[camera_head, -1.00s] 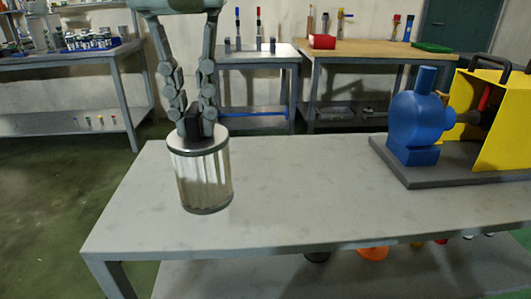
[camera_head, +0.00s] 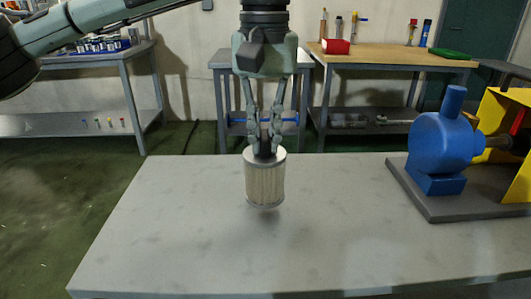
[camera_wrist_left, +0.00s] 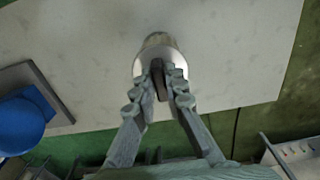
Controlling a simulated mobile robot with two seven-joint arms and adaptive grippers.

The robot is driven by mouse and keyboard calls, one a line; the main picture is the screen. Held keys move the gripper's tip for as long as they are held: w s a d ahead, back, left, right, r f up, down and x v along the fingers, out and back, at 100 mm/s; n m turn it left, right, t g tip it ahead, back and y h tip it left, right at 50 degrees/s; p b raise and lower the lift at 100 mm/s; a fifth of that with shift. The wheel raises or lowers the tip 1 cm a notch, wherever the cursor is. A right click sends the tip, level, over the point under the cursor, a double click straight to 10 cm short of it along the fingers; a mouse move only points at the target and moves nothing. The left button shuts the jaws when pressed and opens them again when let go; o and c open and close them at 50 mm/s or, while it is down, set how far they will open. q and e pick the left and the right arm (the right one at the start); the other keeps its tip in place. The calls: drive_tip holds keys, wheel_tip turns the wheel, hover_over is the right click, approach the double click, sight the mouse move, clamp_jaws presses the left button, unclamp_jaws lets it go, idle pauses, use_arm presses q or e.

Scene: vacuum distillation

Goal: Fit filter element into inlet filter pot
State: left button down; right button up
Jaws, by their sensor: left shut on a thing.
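The filter element (camera_head: 265,184) is a pale, pleated upright cylinder with a grey top cap and a dark grip block (camera_head: 265,148) on top. My left gripper (camera_head: 265,140) points down from above, and its fingers are closed on the block. The filter hangs about upright over the grey bench (camera_head: 180,225), seemingly a little above it. In the left wrist view, the cap of the filter element (camera_wrist_left: 160,57) shows just beyond the fingertips (camera_wrist_left: 159,75). I cannot make out the inlet filter pot for certain. My right gripper is out of view.
A blue pump-like machine (camera_head: 440,145) stands on a dark base plate (camera_head: 425,200) at the bench's right, beside a yellow panel (camera_head: 490,135). The bench around the filter is clear. Other tables with tools (camera_head: 400,55) stand behind.

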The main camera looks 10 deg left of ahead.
sight(265, 158)
use_arm(q)
drive_tip(key=shift+w+f, duration=0.15)
drive_tip(key=shift+f, duration=2.05)
drive_tip(key=c, duration=1.6)
unclamp_jaws()
